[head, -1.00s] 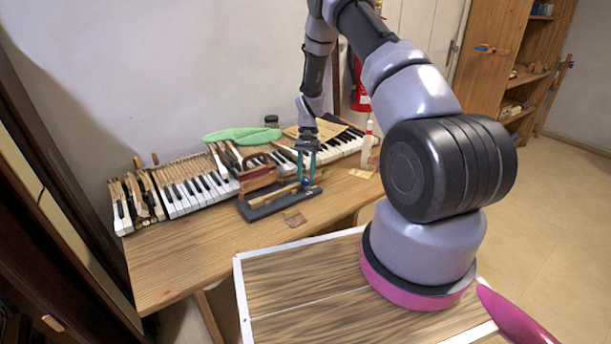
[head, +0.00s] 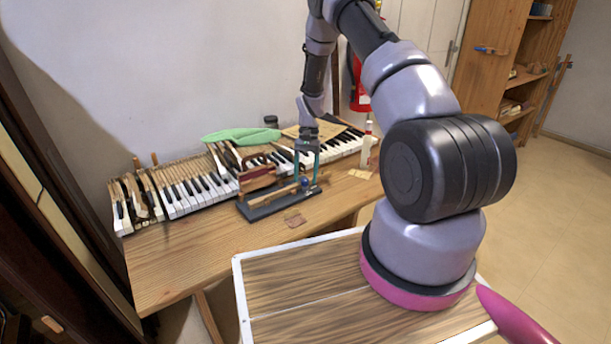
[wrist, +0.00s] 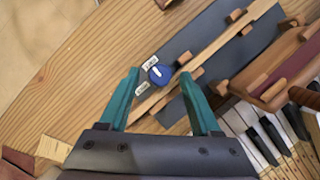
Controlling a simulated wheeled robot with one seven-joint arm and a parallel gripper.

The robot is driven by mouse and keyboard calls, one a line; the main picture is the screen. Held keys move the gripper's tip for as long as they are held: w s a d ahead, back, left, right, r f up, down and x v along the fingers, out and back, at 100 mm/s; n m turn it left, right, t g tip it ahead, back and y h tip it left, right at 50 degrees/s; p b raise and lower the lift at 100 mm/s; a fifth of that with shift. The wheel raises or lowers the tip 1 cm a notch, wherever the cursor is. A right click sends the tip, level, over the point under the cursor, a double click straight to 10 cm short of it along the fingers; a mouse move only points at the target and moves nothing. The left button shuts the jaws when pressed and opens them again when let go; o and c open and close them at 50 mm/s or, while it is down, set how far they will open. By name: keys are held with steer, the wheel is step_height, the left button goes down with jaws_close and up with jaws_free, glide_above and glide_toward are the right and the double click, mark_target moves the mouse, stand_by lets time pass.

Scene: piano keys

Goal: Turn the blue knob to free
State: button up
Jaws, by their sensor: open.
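The blue knob (wrist: 158,74) with a white pointer line sits on a dark base (wrist: 205,50) in the wrist view. The line points up and left. Two small white labels lie beside it, an upper one (wrist: 150,62) and a lower one (wrist: 141,88); their words are too small to read surely. My gripper (wrist: 159,76) has its teal fingers apart, one on each side of the knob in the picture. I cannot tell their height above it. In the head view the knob (head: 305,182) shows small and blue below my gripper (head: 308,172).
A wooden rail (wrist: 222,44) runs along the base past the knob. A wooden block with a red strip (head: 257,178) stands at the base's left end. Piano keys (head: 195,188) lie behind. The front of the table (head: 210,255) is mostly clear.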

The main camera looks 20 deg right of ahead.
steer(key=v, duration=1)
steer(key=shift+w+r, duration=0.25)
steer(key=shift+r, duration=0.1)
steer(key=shift+d+r, duration=0.1)
steer(key=s+a+r+t, duration=0.15)
steer(key=s+r, duration=0.25)
steer(key=r, duration=0.9)
steer(key=s+r+t, duration=0.3)
steer(key=s+r, duration=0.2)
steer(key=r, duration=0.8)
steer(key=s+a+r+t, duration=0.1)
steer(key=s+r+t, duration=0.2)
steer(key=s, duration=0.8)
steer(key=s+a+r+n+t, duration=0.1)
steer(key=s+r+t, duration=0.2)
steer(key=s+r, duration=0.4)
steer(key=shift+s+r, duration=0.35)
steer(key=shift+s, duration=1.65)
steer(key=shift+t, duration=0.25)
